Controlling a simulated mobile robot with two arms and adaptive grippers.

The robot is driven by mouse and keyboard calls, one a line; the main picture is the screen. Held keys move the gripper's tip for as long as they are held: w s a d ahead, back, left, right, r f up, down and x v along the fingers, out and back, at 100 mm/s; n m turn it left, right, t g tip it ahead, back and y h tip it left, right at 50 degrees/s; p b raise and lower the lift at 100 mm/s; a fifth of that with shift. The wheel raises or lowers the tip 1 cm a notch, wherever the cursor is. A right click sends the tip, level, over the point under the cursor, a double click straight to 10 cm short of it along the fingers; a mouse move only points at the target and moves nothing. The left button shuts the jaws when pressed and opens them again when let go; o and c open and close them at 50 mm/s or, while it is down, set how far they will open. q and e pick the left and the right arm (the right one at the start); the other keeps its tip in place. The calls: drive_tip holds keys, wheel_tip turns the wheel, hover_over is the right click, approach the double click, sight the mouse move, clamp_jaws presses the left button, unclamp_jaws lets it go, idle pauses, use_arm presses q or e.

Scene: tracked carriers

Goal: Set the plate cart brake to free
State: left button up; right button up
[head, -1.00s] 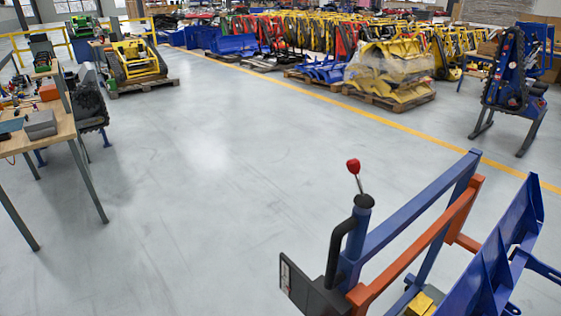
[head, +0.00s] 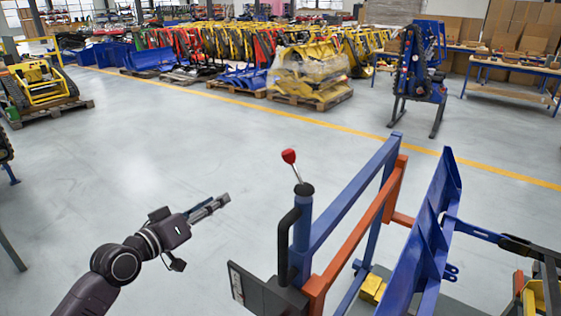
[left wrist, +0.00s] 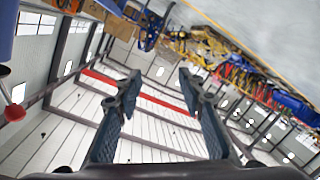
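The plate cart (head: 345,215) has a blue and orange frame and stands at the lower right of the head view. A brake lever with a red knob (head: 289,156) rises from the top of its blue post (head: 301,235), leaning slightly left. The red knob also shows at the left edge of the left wrist view (left wrist: 14,112). My left gripper (head: 218,205) is left of the post and lower than the knob in the picture, apart from both. In the left wrist view its fingers (left wrist: 158,82) are spread with nothing between them. My right gripper does not show.
A black curved handle (head: 285,240) and a dark panel (head: 262,292) sit beside the post. A blue plate (head: 425,225) stands on the cart's right. The floor left of and behind the cart is clear. A blue stand (head: 420,70) is farther back.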

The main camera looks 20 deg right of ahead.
use_arm(q)
drive_tip(key=s+d+r+m+g+h, duration=0.15)
drive_tip(key=s+d+r, duration=0.25)
drive_tip(key=r, duration=0.4)
drive_tip(key=m+g+h, duration=0.3)
drive_tip(key=m+g, duration=0.1)
approach(283, 156)
drive_tip(key=d, duration=0.4)
drive_tip(key=shift+n+t, duration=0.25)
drive_tip(key=p+x, duration=0.1)
drive_tip(key=x, duration=0.2)
drive_tip(key=w+x, duration=0.1)
drive_tip(key=x, duration=0.2)
drive_tip(key=shift+p, duration=0.35)
drive_tip(key=shift+w+d+f, duration=0.15)
drive_tip(key=shift+w+d, duration=0.15)
drive_tip(key=shift+d, duration=0.25)
drive_tip(key=shift+c, duration=0.7)
clamp_jaws()
